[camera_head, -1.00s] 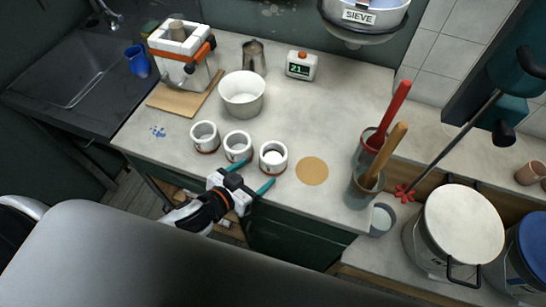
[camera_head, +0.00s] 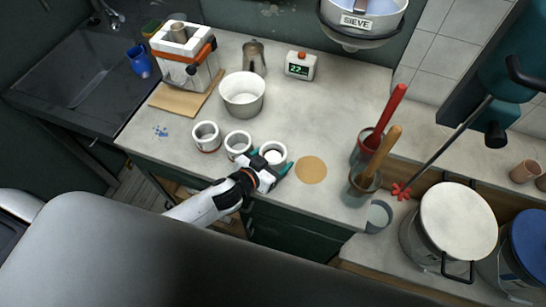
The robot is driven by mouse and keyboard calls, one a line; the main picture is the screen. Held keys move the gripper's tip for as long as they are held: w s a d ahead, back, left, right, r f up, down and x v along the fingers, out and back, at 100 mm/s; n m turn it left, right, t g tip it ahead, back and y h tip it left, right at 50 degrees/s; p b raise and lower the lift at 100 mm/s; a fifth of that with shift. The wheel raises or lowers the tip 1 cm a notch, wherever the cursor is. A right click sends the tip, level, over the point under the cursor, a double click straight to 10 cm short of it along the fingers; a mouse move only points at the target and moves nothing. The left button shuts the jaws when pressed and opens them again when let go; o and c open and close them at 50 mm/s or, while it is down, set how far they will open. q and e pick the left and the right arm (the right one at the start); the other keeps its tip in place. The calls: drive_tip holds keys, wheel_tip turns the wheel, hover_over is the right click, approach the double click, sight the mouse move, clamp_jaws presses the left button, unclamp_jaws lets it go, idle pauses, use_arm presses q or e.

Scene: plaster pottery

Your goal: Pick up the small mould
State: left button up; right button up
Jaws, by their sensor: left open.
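Three short white cylindrical moulds stand in a slanting row near the counter's front edge: a left one (camera_head: 206,136), a middle one (camera_head: 237,142) and a right one (camera_head: 273,149). My right gripper is not in view.
A white bowl (camera_head: 243,97) stands behind the moulds. A round tan disc (camera_head: 311,170) lies to the right. Containers with a red handle (camera_head: 388,115) and a wooden handle (camera_head: 383,150) stand further right. The counter's middle, behind the disc, is clear.

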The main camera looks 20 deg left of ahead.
use_arm(q)
drive_tip(key=c, duration=1)
drive_tip(key=shift+r, duration=0.1)
